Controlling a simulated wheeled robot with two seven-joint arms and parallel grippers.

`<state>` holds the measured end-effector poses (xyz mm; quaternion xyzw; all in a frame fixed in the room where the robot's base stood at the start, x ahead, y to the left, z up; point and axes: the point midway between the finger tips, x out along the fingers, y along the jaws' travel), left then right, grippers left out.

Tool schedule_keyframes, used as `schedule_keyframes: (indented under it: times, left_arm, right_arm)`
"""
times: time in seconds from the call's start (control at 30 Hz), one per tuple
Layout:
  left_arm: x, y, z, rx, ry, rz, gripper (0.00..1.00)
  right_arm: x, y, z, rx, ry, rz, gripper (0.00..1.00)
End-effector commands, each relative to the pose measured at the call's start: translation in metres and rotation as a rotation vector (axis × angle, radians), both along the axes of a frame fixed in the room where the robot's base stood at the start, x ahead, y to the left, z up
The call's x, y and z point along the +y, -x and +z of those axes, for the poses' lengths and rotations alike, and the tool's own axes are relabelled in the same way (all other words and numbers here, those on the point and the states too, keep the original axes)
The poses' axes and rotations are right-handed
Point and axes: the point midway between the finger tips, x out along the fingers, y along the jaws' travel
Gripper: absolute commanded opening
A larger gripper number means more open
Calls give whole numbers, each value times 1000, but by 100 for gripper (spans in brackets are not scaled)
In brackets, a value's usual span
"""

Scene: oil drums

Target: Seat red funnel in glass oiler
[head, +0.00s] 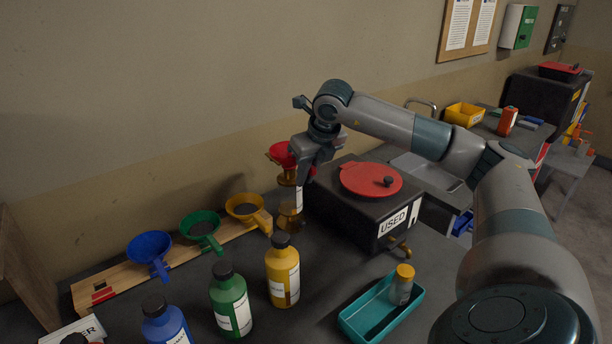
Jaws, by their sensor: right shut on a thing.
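The red funnel (281,153) is at the back, at the right end of the row of funnels. My right gripper (303,158) reaches in from the right and is shut on the red funnel's right side. Below the funnel stands an amber glass oiler (289,218) with a white label, partly hidden by the gripper. The funnel is above the oiler's top. I cannot tell whether its spout is inside the neck. My left gripper is not in view.
A wooden rack (130,275) holds blue (150,245), green (201,225) and yellow (244,207) funnels. Blue, green (231,300) and yellow (283,270) bottles stand in front. Right are a black "USED" box (345,215) with a red lid and a teal tray (372,318) holding a jar.

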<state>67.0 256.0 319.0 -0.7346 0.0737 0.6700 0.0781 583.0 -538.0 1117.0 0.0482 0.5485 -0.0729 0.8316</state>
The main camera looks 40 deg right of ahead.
Motion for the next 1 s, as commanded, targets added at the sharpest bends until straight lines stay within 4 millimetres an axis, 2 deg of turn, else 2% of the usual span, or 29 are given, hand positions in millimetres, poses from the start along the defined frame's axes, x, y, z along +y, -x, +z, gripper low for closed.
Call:
schedule_keyframes:
  times: [0.53,0.57,0.6,0.63,1.0]
  left_arm:
    - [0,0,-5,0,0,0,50]
    - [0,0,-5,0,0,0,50]
    - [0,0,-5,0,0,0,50]
    - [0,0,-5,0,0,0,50]
    - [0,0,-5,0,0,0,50]
  right_arm:
    - [0,0,-3,0,0,0,0]
    - [0,0,-3,0,0,0,19]
    - [0,0,-3,0,0,0,29]
    - [0,0,-3,0,0,0,34]
    - [0,0,-2,-1,0,0,34]
